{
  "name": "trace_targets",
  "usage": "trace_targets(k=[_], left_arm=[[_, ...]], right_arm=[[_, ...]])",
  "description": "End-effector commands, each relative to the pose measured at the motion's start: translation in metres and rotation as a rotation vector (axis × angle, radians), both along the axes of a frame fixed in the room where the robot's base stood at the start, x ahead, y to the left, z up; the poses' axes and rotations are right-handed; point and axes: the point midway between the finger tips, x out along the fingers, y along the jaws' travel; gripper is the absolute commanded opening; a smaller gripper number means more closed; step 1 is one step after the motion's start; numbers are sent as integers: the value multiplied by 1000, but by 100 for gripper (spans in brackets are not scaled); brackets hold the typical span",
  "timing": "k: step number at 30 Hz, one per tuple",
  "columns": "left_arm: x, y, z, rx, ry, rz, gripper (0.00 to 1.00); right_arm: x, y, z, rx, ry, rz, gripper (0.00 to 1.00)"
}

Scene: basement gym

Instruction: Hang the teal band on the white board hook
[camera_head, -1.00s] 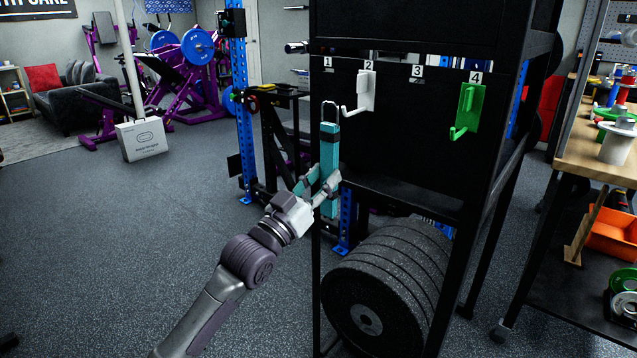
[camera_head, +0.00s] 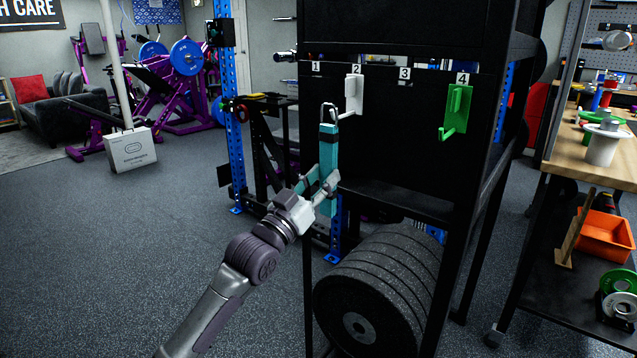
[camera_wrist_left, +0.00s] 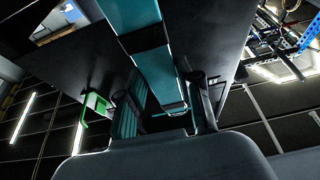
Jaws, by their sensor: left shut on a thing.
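In the left wrist view the band (camera_wrist_left: 150,50) runs up from between the fingers (camera_wrist_left: 165,112). The white hook (camera_head: 353,95) is on the black board under label 2. Its arm points left, and the band's top loop is beside the tip in the picture; I cannot tell whether they touch. My right gripper is not in view.
A green hook (camera_head: 457,108) is on the board under label 4; it also shows in the left wrist view (camera_wrist_left: 97,105). Black weight plates (camera_head: 372,300) stand low in the rack. A wooden workbench (camera_head: 567,160) is at the right. Open floor lies at the left.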

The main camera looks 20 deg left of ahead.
Motion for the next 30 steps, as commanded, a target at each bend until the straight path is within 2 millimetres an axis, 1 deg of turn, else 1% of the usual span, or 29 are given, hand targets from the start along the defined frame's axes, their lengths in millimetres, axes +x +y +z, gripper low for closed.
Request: trace_targets(k=[6,9,17,25,30], left_arm=[[13,-5,-2,0,-3,-1,0],[19,-7,-3,0,-2,0,0],[33,-12,-5,-1,-1,0,0],[41,-15,-14,0,-1,0,0],[42,-16,-19,0,-1,0,0]], right_arm=[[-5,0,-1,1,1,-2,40],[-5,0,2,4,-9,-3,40],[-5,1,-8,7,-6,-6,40],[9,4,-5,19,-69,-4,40],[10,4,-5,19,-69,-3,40]])
